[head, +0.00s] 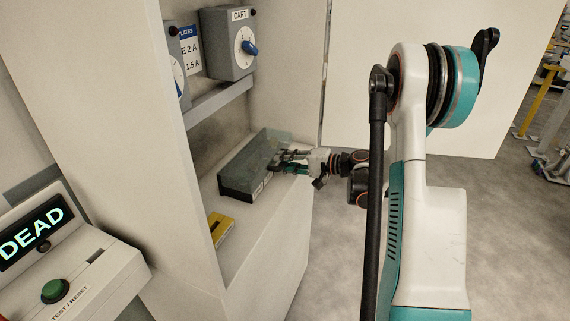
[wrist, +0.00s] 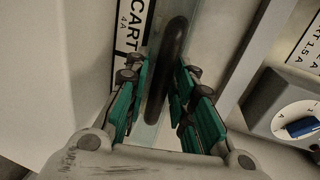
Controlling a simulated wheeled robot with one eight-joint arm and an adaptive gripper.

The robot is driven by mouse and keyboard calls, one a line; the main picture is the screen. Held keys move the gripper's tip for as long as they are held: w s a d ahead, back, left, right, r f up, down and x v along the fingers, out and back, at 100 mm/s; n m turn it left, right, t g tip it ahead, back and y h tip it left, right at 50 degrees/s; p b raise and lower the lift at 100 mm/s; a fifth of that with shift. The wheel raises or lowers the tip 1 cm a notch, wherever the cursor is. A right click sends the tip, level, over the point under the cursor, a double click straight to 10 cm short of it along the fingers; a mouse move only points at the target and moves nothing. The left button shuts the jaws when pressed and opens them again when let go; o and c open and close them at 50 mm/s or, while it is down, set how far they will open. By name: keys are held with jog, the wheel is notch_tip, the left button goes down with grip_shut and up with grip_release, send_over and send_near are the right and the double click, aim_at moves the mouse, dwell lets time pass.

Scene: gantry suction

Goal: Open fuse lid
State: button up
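The fuse box (head: 245,182) is a dark, long box on the cabinet's lower shelf in the head view. Its translucent lid (head: 262,147) looks closed, though my gripper hides part of it. My gripper (head: 277,160) reaches the lid from the right. In the wrist view my gripper (wrist: 163,88) has its green fingers apart, on both sides of a long black bar handle (wrist: 172,50). Narrow gaps seem to show beside the bar; I cannot tell whether either finger touches it. A label reading CART 4A (wrist: 130,35) lies left of the bar.
A yellow block (head: 220,229) lies nearer on the lower shelf. A console (head: 80,275) with a green button reads DEAD at the lower left.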

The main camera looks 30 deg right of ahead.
grip_shut()
jog(key=shift+a, duration=0.1)
jog(key=shift+r+p, duration=0.55)
jog(key=shift+p, duration=0.1)
jog(key=w+a+r+g+h+p, duration=0.3)
jog(key=w+r+g+h+p, duration=0.1)
jog(key=r+p, duration=0.3)
jog(key=w+a+r+g+h+p, duration=0.3)
jog(key=w+r+g+h+p, duration=0.1)
jog(key=r+g+p, duration=0.3)
jog(key=shift+w+a+r+h+p, duration=0.35)
jog(key=shift+r+p, duration=0.25)
jog(key=shift+p, duration=0.4)
